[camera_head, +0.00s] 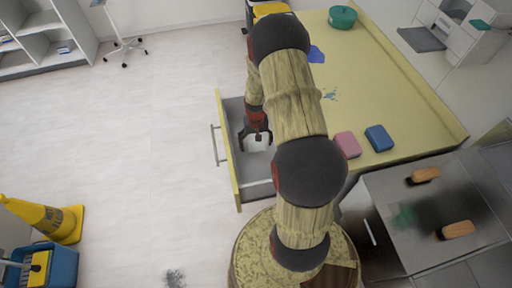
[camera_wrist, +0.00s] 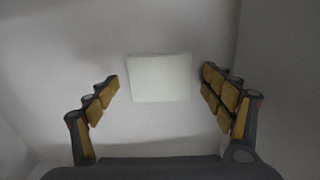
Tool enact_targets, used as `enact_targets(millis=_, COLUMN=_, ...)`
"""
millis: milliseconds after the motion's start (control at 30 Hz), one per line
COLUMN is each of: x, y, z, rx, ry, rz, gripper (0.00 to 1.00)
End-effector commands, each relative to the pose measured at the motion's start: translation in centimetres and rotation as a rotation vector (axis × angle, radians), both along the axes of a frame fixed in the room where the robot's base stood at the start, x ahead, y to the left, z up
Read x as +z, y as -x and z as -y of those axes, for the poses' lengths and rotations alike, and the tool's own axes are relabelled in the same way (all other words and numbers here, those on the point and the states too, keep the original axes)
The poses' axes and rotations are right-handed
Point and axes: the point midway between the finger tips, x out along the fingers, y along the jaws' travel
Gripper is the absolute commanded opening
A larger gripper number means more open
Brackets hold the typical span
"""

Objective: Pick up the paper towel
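The paper towel (camera_wrist: 160,78) is a pale, flat, nearly square piece lying on the bottom of the open drawer. In the wrist view it is between and a little beyond my fingers, apart from both. My gripper (camera_wrist: 160,80) is open and empty above it, one finger on each side. In the head view my gripper (camera_head: 255,138) points down inside the drawer (camera_head: 233,152), which is pulled out from the yellow counter. The towel is hard to make out there, below the fingers.
The drawer walls stand close around my gripper. On the yellow counter (camera_head: 385,90) are a pink sponge (camera_head: 347,145), a blue sponge (camera_head: 379,138) and a green bowl (camera_head: 342,17). Two orange-handled brushes (camera_head: 457,230) lie on the metal surface.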

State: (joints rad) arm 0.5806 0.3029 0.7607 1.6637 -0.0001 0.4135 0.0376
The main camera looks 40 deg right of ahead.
Motion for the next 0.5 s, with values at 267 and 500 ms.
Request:
enact_targets(millis=267, x=0.00, y=0.03, z=-0.02, rx=0.000, ry=-0.001, rz=-0.001, gripper=0.65)
enact_targets(millis=500, x=0.00, y=0.03, z=-0.02, rx=0.000, ry=-0.001, rz=-0.001, gripper=0.52)
